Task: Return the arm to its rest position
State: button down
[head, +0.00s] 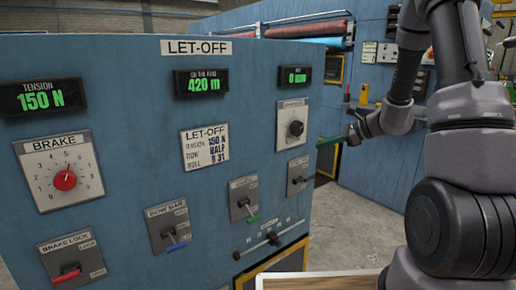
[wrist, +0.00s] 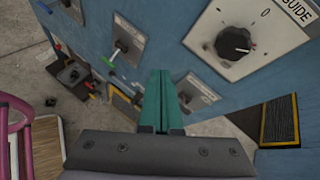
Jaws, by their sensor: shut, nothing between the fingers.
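My gripper (head: 325,143) is at the end of my bent arm, on the right side of the head view, close to the right edge of the blue let-off panel (head: 130,130). Its green fingers are together and empty. In the wrist view the closed fingers (wrist: 160,78) reach up the middle, in front of the panel face, between two small lever plates. The guide knob (wrist: 234,43) is up and to the right of them. I cannot tell the exact gap between the fingertips and the panel; no contact is visible.
Pink rails (wrist: 14,125) show at the wrist view's left.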

jog(key=s+a+r+n+g+h, duration=0.2)
jog(key=s+a+r+n+g, duration=0.15)
jog(key=s+r+n, duration=0.8)
jog(key=s+d+r+n+t+h, duration=0.2)
jog(key=s+r+h, duration=0.1)
jog(key=s, duration=0.4)
jog(key=s+d+r+n+t+h, duration=0.2)
jog(key=s+d+r+n+h, duration=0.1)
jog(key=s+r, duration=0.3)
jog(key=shift+s, duration=1.05)
